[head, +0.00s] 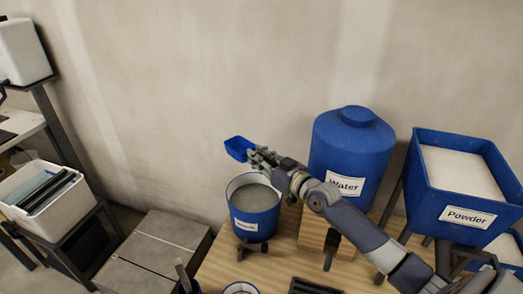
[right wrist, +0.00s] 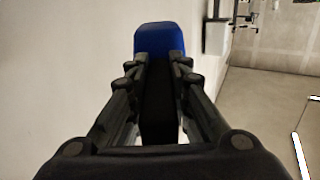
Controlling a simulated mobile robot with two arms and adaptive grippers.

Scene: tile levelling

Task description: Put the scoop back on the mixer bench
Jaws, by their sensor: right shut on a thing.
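The blue scoop (head: 238,147) is in my right gripper (head: 261,158), above the left back rim of the mixing bucket in the head view. In the right wrist view the scoop's blue end (right wrist: 159,38) shows beyond the fingers, and its dark handle lies between them. My right gripper is shut on the scoop. The wooden mixer bench (head: 228,276) lies below, with the blue mixing bucket (head: 256,224) on it, holding grey material. The scoop is clear of the bench. My left gripper is not in view.
A blue water barrel (head: 340,150) stands right of the bucket. A blue powder bin (head: 452,213) is at the far right. Grey boxes (head: 152,250) sit left of the bench, and a white tub (head: 47,212) stands further left. The wall is close behind.

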